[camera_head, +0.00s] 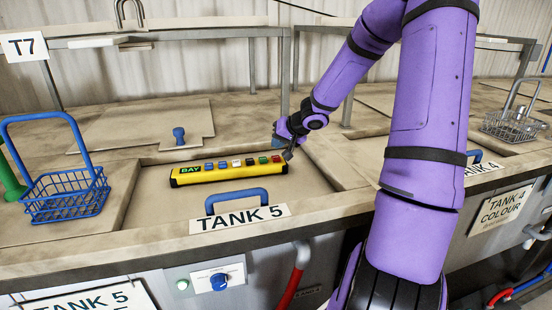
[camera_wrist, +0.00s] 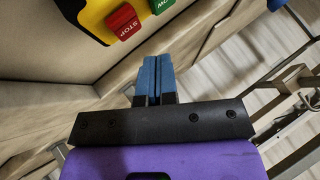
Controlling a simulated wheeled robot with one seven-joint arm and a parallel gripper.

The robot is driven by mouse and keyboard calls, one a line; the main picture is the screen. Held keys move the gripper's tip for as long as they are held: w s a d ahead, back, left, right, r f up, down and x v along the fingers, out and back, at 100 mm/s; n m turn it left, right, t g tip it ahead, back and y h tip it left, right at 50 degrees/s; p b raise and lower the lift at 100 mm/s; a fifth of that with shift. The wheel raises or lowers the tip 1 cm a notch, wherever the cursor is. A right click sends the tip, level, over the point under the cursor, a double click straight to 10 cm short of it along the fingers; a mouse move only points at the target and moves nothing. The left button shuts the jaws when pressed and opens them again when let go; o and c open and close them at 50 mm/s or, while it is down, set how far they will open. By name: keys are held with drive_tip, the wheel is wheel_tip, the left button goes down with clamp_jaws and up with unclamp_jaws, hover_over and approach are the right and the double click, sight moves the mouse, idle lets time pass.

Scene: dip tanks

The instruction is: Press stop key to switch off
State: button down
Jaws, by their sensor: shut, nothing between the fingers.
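A long yellow control box (camera_head: 228,171) with a row of coloured keys lies on the tank 5 lid. The red stop key (camera_head: 276,159) is at its right end, beside a green key (camera_head: 264,160). In the wrist view the red key, marked STOP (camera_wrist: 123,20), is at the top with the green key (camera_wrist: 161,5) to its right. My gripper (camera_wrist: 155,64) has its blue fingers shut together, empty, apart from the key and below it in that view. In the head view my gripper (camera_head: 287,155) is at the box's right end; its fingertips are hard to make out.
A blue lid handle (camera_head: 237,197) stands in front of the box, above the TANK 5 sign (camera_head: 240,219). A blue knob (camera_head: 179,135) stands behind it. A blue wire basket (camera_head: 66,193) is at left, a metal basket (camera_head: 513,124) at right. Lid surface around the box is clear.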

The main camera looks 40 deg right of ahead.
sight(278, 157)
drive_tip(key=shift+f, duration=0.8)
drive_tip(key=shift+f, duration=0.15)
idle(1.5)
drive_tip(key=shift+f, duration=0.25)
drive_tip(key=shift+f, duration=0.4)
idle(0.7)
drive_tip(key=shift+r, duration=0.85)
drive_tip(key=shift+r, duration=2.5)
